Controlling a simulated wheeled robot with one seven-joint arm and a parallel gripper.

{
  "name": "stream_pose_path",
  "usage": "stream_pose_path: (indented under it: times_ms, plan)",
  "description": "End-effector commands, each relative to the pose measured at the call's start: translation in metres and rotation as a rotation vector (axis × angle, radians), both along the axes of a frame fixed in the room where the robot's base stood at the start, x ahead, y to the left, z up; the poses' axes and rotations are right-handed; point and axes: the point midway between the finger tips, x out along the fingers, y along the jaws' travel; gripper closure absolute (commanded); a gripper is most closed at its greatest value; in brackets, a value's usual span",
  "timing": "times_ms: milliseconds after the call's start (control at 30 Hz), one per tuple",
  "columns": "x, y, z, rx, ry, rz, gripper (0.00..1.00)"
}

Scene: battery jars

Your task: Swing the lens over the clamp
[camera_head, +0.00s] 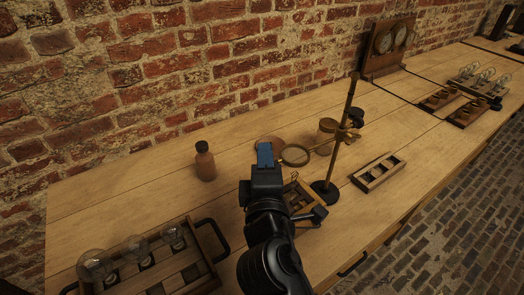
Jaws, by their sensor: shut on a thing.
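The round lens (295,155) has a dark rim and hangs on a thin arm from the stand rod (345,130), above the bench. My gripper (267,153) is at the left edge of the lens, with a blue part showing at its tip. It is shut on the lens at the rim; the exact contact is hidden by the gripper. A brass fitting (344,133) joins the lens arm to the rod. I cannot tell for sure which part is the clamp; a small wooden frame (294,184) below is partly hidden by my arm.
A brown bottle (205,163) stands left of my gripper. A tray with glass jars (172,237) is at front left. A slotted wooden rack (379,171) lies right of the stand's dark base (325,190). A gauge panel (386,46) stands at the back wall.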

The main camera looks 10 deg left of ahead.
Motion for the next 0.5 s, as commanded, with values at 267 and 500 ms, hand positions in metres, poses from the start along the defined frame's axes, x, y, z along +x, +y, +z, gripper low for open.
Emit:
stream_pose_path:
  times_ms: [267, 500]
  plan:
    - [-0.0102, 0.0058, -0.0005, 0.002, 0.000, 0.021, 1.00]
    - [-0.0111, 0.0060, -0.0009, 0.002, 0.000, 0.023, 1.00]
